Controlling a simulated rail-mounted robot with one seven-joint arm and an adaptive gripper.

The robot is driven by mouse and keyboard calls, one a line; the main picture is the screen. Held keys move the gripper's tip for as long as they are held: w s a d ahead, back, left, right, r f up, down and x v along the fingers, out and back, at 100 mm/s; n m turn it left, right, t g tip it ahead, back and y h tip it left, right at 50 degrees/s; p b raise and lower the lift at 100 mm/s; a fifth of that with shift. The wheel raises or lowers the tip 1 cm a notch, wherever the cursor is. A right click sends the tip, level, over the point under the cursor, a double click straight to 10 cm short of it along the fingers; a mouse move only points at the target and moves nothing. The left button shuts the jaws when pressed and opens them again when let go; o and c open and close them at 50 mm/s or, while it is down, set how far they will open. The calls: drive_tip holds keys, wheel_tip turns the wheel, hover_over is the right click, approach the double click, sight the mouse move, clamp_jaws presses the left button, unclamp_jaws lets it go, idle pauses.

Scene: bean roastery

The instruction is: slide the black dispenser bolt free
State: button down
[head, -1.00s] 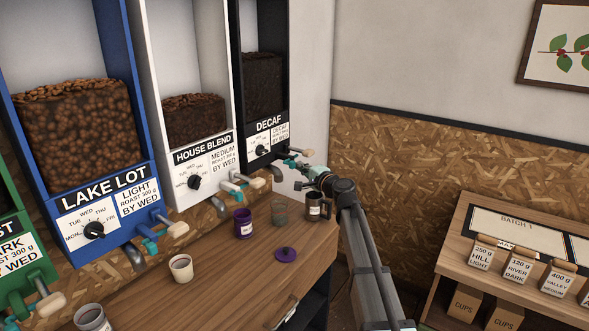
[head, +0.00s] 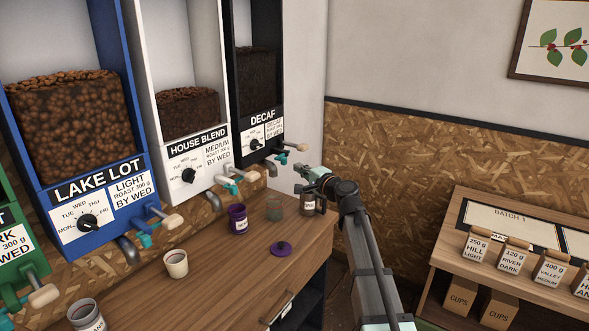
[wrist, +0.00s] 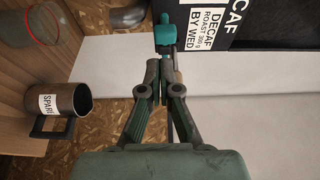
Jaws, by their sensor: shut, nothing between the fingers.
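The black dispenser (head: 258,100), labelled DECAF, hangs at the right end of the row. Low on its front are a wooden-tipped handle (head: 295,148) and a teal fitting (head: 281,158); I cannot tell which is the bolt. In the wrist view the teal fitting (wrist: 176,30) lies just beyond my fingertips, beside the DECAF label (wrist: 203,22). My gripper (head: 299,171) is shut and empty, just right of and below the teal fitting. Its closed fingertips (wrist: 162,66) are close to the fitting; contact is not clear.
A SPARE mug (head: 309,205) stands below my gripper, with a clear glass (head: 274,207) and purple canister (head: 238,218) to its left on the wooden counter (head: 215,275). The white dispenser (head: 192,130) hangs left of the black one. A wall closes the right side.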

drive_tip(key=v, duration=0.5)
drive_tip(key=shift+w+d+b, duration=0.15)
drive_tip(key=shift+d+b, duration=0.05)
drive_tip(key=shift+b, duration=0.2)
drive_tip(key=s+d+f+n+g+h, duration=0.1)
drive_tip(key=s+f+n+g+h, duration=0.2)
drive_tip(key=s+f, duration=0.85)
drive_tip(key=s+f+n+g+h, duration=0.15)
drive_tip(key=s+f+g, duration=0.35)
drive_tip(key=f, duration=1.4)
drive_tip(key=s+d+f+n+g+h, duration=0.1)
drive_tip(key=s+f+n+g, duration=0.3)
drive_tip(key=s+f, duration=0.75)
drive_tip(key=s+d+f+n+g+h, duration=0.1)
drive_tip(key=s+d+f+g, duration=0.1)
drive_tip(key=s+f, duration=0.6)
drive_tip(key=s+d+f+g+h, duration=0.1)
drive_tip(key=s+f+g, duration=0.3)
drive_tip(key=s, duration=1.3)
drive_tip(key=s+d+f+n+g+h, duration=0.1)
drive_tip(key=s+d+f+g+h, duration=0.1)
drive_tip(key=s+f, duration=1)
drive_tip(key=shift+s+d+f+n+g, duration=0.3)
drive_tip(key=shift+s+d+n+g, duration=0.1)
drive_tip(key=shift+g, duration=0.5)
